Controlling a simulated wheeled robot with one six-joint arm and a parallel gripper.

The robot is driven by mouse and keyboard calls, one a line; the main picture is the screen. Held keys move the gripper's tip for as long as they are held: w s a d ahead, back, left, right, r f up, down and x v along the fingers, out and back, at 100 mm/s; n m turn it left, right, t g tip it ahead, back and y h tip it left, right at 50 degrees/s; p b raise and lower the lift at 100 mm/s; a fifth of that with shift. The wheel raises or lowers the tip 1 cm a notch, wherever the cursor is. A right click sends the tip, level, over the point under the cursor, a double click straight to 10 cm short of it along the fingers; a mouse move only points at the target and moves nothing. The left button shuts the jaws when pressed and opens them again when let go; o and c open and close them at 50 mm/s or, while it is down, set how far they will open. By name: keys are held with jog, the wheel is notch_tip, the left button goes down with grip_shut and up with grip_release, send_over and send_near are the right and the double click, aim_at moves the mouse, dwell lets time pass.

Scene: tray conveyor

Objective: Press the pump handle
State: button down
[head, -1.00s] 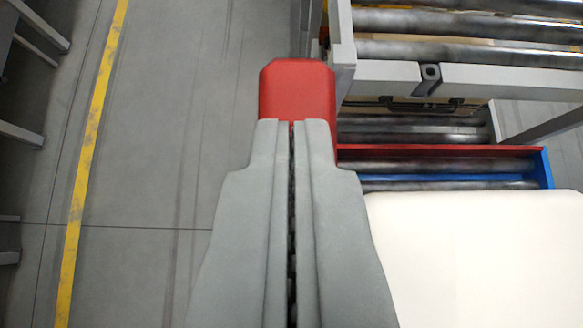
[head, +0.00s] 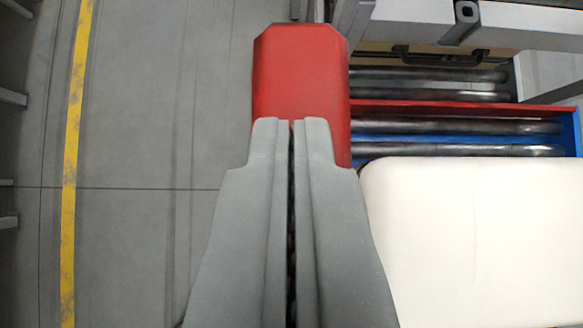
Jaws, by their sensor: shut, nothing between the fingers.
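The red block (head: 301,75), which looks like the pump handle, shows in the upper middle of the head view. My gripper (head: 291,122) is shut with nothing between its fingers. Its fingertips overlap the lower part of the red block in the picture and hide some of it. I cannot tell whether they touch it or are above it.
A white rounded surface (head: 475,240) fills the lower right. Behind it are rollers (head: 450,127) in a frame with a red rail (head: 470,107) and a blue side (head: 572,130). A grey bar (head: 530,22) crosses the upper right. Open grey floor with a yellow line (head: 70,200) lies to the left.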

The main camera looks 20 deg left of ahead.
notch_tip(320, 180, down, 6)
jog(key=g+h, duration=0.1)
jog(key=g, duration=0.2)
jog(key=shift+w+r, duration=0.15)
jog(key=shift+f, duration=0.45)
jog(key=r, duration=0.6)
jog(key=shift+w, duration=0.4)
jog(key=v, duration=0.9)
